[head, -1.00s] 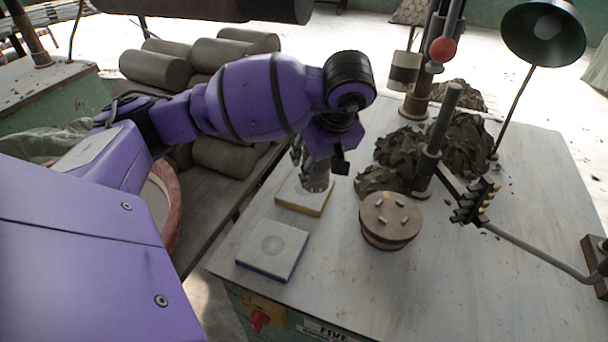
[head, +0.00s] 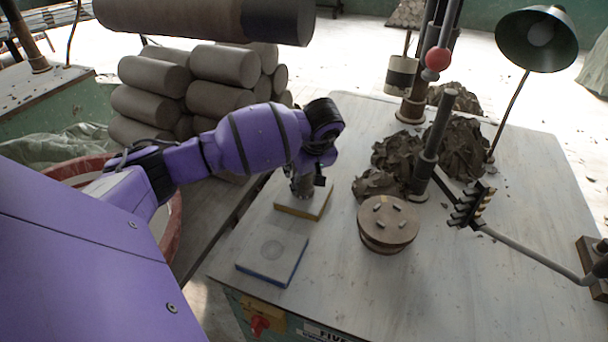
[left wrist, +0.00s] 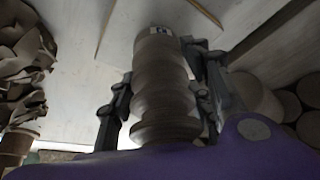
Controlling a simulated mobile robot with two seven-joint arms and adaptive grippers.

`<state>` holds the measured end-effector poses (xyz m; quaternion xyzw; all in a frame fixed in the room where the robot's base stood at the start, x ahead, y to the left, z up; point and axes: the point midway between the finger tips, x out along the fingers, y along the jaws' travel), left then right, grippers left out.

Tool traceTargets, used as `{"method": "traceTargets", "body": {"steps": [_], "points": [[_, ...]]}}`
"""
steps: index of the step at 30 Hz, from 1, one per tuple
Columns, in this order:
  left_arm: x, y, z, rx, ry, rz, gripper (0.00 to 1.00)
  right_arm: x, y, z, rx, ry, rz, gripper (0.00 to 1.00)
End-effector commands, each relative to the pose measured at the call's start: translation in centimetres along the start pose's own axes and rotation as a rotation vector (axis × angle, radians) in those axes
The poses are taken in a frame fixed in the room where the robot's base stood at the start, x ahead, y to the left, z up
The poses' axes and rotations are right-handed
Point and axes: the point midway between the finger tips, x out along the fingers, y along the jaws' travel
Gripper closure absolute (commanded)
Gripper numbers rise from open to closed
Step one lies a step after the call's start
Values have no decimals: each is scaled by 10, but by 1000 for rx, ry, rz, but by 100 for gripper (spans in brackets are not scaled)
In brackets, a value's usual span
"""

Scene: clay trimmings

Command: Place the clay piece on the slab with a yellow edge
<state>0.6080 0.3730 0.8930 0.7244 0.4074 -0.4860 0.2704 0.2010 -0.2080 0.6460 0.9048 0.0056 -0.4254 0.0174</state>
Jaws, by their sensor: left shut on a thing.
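The slab with a yellow edge (head: 318,211) lies flat on the table near its left edge. My left gripper (head: 303,187) is over this slab, pointing down and hiding part of its top. In the left wrist view the left gripper (left wrist: 165,100) is shut on the clay piece (left wrist: 163,88), a grey-brown ribbed round piece between the fingers. In the head view the clay piece is mostly hidden by the gripper, and I cannot tell whether it touches the slab. My right gripper is not in view.
A blue-edged slab (head: 272,255) with a round mark lies in front. A round wooden disc (head: 388,222) with small pegs stands to the right. Clay trimmings (head: 455,145), a post (head: 430,150) and a lamp (head: 538,40) are behind.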

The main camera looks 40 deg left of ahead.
Motion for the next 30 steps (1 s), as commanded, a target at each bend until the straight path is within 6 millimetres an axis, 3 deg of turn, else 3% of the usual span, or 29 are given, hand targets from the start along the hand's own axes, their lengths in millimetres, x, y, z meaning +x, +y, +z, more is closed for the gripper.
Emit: {"method": "traceTargets", "body": {"steps": [12,13,16,26,30], "points": [[4,1,0,-1,4,3,100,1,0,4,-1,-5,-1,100],[4,0,1,-1,2,2,51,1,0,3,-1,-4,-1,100],[3,0,1,-1,2,2,38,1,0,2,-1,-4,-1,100],[2,1,1,-1,1,2,36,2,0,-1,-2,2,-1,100],[-9,2,-2,0,4,6,36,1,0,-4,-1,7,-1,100]]}}
